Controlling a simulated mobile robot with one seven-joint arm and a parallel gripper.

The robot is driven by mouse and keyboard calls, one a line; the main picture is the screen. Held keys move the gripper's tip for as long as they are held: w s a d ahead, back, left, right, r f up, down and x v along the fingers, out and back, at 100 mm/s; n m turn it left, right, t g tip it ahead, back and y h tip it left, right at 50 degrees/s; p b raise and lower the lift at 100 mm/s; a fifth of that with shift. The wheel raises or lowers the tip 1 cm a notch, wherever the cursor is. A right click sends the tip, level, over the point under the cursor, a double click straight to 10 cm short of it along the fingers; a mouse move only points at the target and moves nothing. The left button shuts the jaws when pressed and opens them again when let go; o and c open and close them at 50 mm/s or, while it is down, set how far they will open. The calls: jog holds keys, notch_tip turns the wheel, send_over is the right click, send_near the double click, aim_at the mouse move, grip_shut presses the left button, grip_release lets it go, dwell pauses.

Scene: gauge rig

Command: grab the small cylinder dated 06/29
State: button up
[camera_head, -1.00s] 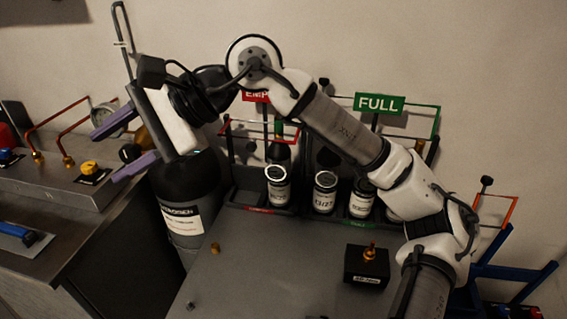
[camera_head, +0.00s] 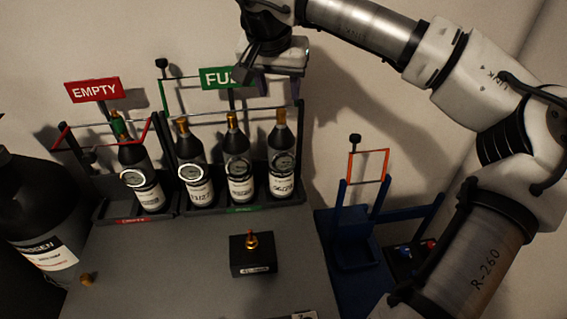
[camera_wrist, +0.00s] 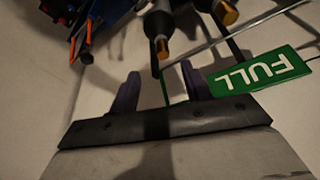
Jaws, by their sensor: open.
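Small dark cylinders with brass tops and white labels stand in a rack at the back in the head view. One with a green band near its top (camera_head: 140,165) is in the EMPTY bay. Three stand in the FULL bay: left (camera_head: 195,170), middle (camera_head: 238,165) and right (camera_head: 281,160). Their label dates are too small to read, so I cannot tell which is 06/29. My gripper (camera_head: 270,88) is above the FULL bay, near its sign. In the wrist view its purple fingers (camera_wrist: 160,88) are apart and empty, with brass tops beyond them.
The green FULL sign (camera_head: 221,78) stands close to my gripper, and the red EMPTY sign (camera_head: 93,90) is left of it. A black box with a brass fitting (camera_head: 253,255) sits on the grey bench. A large dark cylinder (camera_head: 45,235) is at left; a blue stand (camera_head: 352,240) is at right.

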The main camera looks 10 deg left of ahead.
aim_at(280, 111)
jog(key=p+x, duration=0.1)
jog(key=x, duration=0.7)
jog(key=shift+w+a+f+p, duration=0.1)
jog(key=shift+a+f+p, duration=0.1)
jog(key=shift+f+p, duration=0.2)
grip_shut()
jog(key=shift+r, duration=0.1)
dwell(0.9)
